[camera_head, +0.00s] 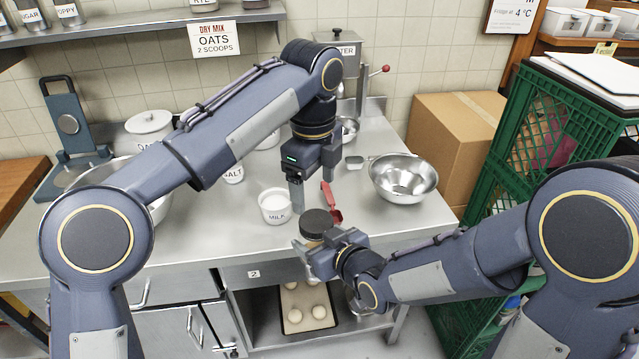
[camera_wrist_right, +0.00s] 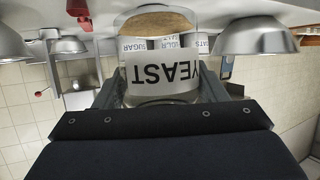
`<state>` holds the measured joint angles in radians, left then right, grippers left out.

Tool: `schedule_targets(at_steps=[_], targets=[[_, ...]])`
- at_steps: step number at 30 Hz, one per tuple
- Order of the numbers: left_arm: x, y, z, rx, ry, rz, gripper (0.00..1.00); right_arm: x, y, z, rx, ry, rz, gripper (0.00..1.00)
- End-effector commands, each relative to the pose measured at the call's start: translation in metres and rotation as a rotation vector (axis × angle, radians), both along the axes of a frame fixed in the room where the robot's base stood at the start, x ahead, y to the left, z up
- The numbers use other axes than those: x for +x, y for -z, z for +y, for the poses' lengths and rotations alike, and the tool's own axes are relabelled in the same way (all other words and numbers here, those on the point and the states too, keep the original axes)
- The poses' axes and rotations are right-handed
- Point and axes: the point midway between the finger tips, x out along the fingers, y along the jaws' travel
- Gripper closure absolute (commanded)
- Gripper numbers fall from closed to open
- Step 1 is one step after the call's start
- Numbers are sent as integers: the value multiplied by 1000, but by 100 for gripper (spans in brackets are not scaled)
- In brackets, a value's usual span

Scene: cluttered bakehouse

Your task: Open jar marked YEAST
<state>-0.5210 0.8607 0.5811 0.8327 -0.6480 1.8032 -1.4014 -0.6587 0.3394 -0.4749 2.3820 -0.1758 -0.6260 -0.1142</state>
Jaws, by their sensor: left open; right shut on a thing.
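The jar marked YEAST (camera_wrist_right: 163,75) is held in my right gripper (camera_head: 322,256), which is shut on its glass body at the counter's front edge. In the right wrist view it appears upside down, with tan contents inside. In the head view its dark round lid (camera_head: 317,221) is on top; little of the glass shows. My left gripper (camera_head: 312,188) is open, pointing down, above and behind the lid, apart from it. Nothing shows between its fingers.
A white MILK tub (camera_head: 275,207) stands left of the jar. A red-handled tool (camera_head: 332,204) lies just behind it. A steel bowl (camera_head: 403,178) sits to the right. A green crate stack (camera_head: 540,130) stands beside the counter. The front counter strip at left is clear.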

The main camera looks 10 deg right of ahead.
Motion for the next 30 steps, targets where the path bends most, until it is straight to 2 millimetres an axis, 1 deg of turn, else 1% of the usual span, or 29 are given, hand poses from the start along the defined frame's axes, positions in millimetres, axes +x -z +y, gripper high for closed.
schedule_targets(at_steps=[1, 3, 8, 15, 19, 24, 30], targets=[[1, 3, -5, 4, 20, 8, 22, 0, 0, 0, 0, 0, -1, 98], [1, 6, -9, 7, 38, 14, 22, 0, 0, 0, 0, 0, -1, 98], [2, 21, -10, 11, 48, 18, 22, 0, 0, 0, 0, 0, -1, 98], [2, 59, -9, 11, 46, 18, 22, 0, 0, 0, 0, 0, -1, 98], [2, 75, -9, 10, 45, 18, 22, 0, 0, 0, 0, 0, -1, 98], [2, 84, -10, 8, 45, 16, 22, 0, 0, 0, 0, 0, -1, 98], [2, 86, -10, 7, 44, 15, 22, 0, 0, 0, 0, 0, -1, 98]])
